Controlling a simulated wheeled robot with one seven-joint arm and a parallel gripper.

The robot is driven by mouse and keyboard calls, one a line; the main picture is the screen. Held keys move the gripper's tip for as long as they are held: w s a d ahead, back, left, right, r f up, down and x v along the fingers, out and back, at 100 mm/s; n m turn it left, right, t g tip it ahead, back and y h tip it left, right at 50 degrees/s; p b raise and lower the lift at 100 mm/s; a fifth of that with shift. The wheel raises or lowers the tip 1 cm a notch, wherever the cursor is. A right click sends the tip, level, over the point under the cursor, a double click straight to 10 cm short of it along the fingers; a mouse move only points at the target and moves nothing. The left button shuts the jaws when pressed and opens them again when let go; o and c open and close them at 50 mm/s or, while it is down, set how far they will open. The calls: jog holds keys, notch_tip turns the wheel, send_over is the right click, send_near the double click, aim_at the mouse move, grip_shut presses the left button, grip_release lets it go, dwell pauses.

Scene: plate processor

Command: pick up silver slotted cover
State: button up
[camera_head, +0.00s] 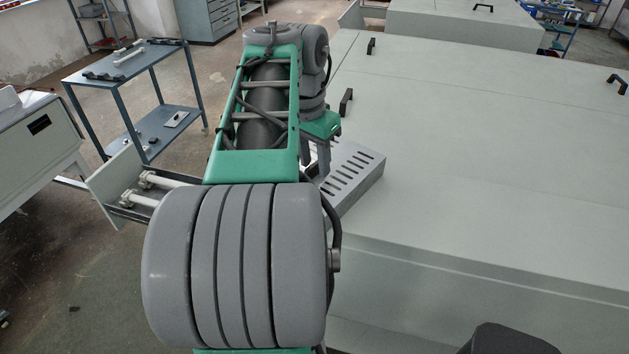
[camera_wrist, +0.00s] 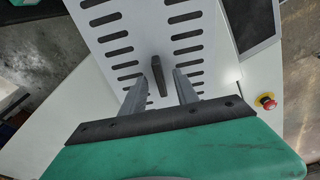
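The silver slotted cover (camera_head: 352,175) lies on the left end of the large grey machine in the head view, partly hidden by my arm. In the wrist view its grey plate (camera_wrist: 200,52) shows two rows of dark slots. A short dark handle (camera_wrist: 158,75) stands up between the rows. My gripper (camera_wrist: 160,78) is open, with one finger on each side of the handle and visible gaps between. Whether the fingers reach down past the handle's top is hard to tell. In the head view my gripper (camera_head: 317,155) is just above the cover, mostly hidden behind the arm.
The machine's broad top (camera_head: 480,150) is mostly clear, with small black handles (camera_head: 346,102). A blue-grey cart (camera_head: 135,85) stands at the left. In the wrist view a red button (camera_wrist: 267,102) and a dark screen (camera_wrist: 256,25) are to the right.

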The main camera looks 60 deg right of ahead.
grip_shut()
dwell(1.4)
